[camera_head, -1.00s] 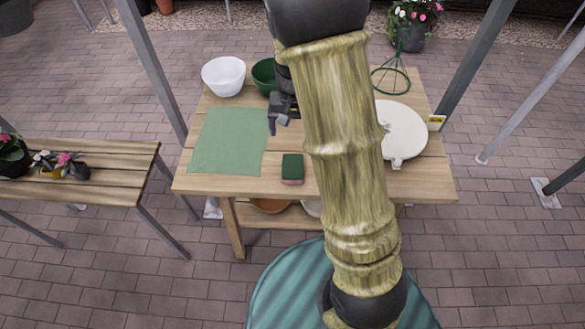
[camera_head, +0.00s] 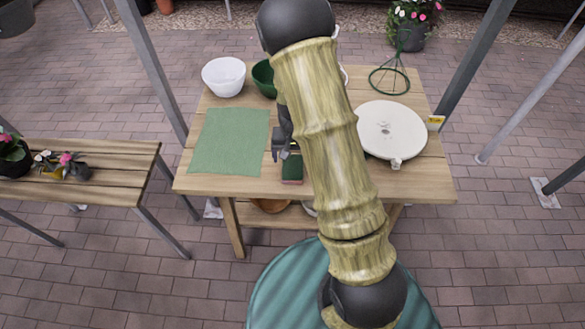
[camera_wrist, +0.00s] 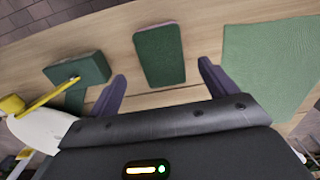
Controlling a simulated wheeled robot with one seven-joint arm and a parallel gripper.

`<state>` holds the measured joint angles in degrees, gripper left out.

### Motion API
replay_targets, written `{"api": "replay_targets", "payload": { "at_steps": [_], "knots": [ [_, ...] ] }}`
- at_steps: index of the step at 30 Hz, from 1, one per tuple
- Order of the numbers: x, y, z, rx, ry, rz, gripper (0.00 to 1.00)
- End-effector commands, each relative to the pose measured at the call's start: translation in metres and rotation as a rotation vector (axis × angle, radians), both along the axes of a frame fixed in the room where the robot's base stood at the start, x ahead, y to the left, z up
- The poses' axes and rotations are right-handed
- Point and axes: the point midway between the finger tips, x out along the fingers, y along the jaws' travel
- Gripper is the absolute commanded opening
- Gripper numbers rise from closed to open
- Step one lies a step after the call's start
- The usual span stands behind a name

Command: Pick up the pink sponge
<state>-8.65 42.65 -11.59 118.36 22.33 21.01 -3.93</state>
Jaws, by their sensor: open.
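The sponge (camera_head: 292,169) lies on the wooden table near its front edge, with a dark green top and a pink lower side. It also shows in the wrist view (camera_wrist: 160,55), top centre, with a thin pinkish rim. My gripper (camera_head: 281,152) is beside the sponge's far left corner in the head view, partly hidden by my arm. In the wrist view, my gripper (camera_wrist: 162,70) is open and empty, its two fingers spread to either side of the sponge's image. I cannot tell how high the fingertips are above the table.
A green cloth (camera_head: 230,142) lies left of the sponge. A green block (camera_wrist: 78,70) with a yellow-handled item (camera_wrist: 40,102) lies on the other side.

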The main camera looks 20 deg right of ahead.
Motion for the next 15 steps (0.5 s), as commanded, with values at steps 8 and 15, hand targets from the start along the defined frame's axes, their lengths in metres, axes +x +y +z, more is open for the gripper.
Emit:
{"api": "replay_targets", "payload": {
  "at_steps": [8, 15],
  "knots": [
    [0.0, 0.001, -0.01, 0.0, 0.003, 0.0, 0.85],
    [0.0, 0.002, -0.041, 0.0, 0.003, -0.001, 0.85]
  ]
}}
